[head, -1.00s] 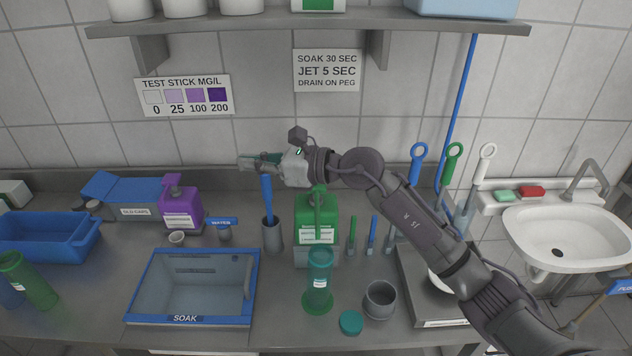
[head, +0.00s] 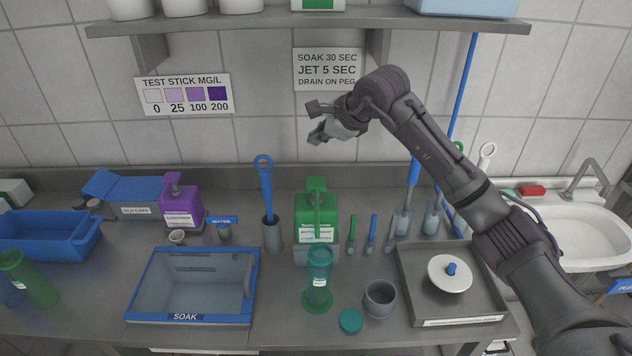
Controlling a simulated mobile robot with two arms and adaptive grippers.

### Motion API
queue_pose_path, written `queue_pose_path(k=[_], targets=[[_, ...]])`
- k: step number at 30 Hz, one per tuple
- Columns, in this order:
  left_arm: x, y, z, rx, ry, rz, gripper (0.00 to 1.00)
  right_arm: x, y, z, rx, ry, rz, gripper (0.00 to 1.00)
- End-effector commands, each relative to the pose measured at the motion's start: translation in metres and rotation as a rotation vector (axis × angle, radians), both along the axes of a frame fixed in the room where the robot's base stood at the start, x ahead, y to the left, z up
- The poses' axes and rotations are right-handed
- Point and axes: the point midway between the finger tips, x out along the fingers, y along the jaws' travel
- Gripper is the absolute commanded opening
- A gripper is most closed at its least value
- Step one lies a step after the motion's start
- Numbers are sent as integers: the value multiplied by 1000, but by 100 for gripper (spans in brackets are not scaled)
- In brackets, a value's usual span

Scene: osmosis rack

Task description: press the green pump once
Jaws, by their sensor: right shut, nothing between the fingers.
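The green pump (head: 317,224) is a green jug with a green pump head on top and a white label. My right gripper (head: 317,136) is shut and empty. It hangs in the air in front of the wall, above the green pump and apart from it. My left gripper is not in view.
A blue-rimmed soak tray (head: 250,318) sits left of the bottle. A purple pump bottle (head: 181,205) stands further left. A blue-handled brush (head: 265,190) in a grey holder is close by the green pump. A grey cup (head: 380,299) and small brushes stand to the right.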

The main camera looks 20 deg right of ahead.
Motion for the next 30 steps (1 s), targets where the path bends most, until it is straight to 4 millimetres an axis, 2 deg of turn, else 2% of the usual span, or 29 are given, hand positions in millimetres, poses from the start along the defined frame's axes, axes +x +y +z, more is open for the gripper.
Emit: queue_pose_path(k=[8,17,21,30], targets=[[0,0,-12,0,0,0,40,0,1,-23,1,2,0,0],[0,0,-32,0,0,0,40,-1,1,-66,4,2,2,0],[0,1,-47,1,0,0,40,0,0,-83,0,-1,1,0],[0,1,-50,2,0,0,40,0,0,-87,1,-2,1,0]])
